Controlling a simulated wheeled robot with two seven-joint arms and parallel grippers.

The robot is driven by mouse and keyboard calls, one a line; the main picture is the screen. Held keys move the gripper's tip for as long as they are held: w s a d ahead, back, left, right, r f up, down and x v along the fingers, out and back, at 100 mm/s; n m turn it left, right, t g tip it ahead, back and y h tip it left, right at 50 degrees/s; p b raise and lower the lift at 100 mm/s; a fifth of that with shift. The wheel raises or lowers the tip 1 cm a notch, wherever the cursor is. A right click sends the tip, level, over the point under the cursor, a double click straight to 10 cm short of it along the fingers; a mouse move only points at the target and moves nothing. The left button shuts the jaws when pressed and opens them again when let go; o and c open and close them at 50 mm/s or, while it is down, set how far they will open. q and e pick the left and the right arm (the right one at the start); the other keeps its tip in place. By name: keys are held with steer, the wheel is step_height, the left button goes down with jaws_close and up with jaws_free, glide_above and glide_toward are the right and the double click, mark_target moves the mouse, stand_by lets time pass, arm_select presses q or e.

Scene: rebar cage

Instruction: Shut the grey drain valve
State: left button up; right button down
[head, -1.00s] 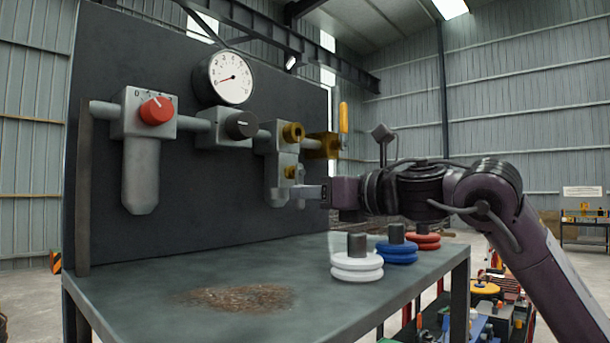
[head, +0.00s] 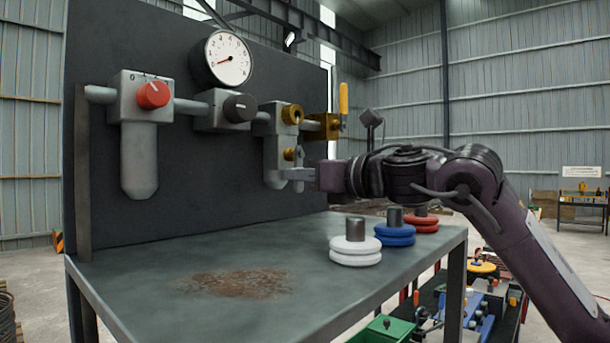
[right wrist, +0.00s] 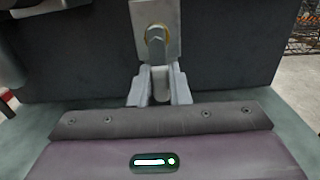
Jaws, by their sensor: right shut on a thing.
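The grey drain valve (right wrist: 156,42) is a small grey handle on a block with a brass ring, in the upper middle of the right wrist view. Its lower end hangs between the two fingers of my right gripper (right wrist: 160,84), which is shut on it. There the handle is mostly hidden by the fingers. My left gripper is not in view.
On the panel are a red knob (head: 153,95), a black knob (head: 240,108), a gauge (head: 228,59) and a yellow-handled brass valve (head: 343,98). White (head: 355,252), blue (head: 396,235) and red (head: 421,223) discs stand on the bench below my arm. The bench's left part is clear.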

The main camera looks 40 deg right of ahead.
steer(key=shift+a, duration=0.1)
steer(key=m, duration=0.2)
steer(key=a+m, duration=0.1)
steer(key=m, duration=0.2)
steer(key=a+r+m+p, duration=0.1)
steer(key=m, duration=0.2)
steer(key=shift+s+a+r, duration=0.1)
steer(key=shift+s, duration=0.05)
steer(key=shift+a+r+m+p, duration=0.2)
steer(key=shift+r+m+p, duration=0.4)
steer(key=shift+m, duration=1.05)
steer(key=shift+a+r+m+p, duration=0.15)
steer(key=shift+m+p, duration=0.75)
steer(key=shift+m, duration=0.8)
steer(key=shift+a+r+m+p, duration=0.2)
steer(key=shift+r+m+p, duration=0.4)
steer(key=shift+m, duration=1.05)
steer(key=shift+f, duration=0.15)
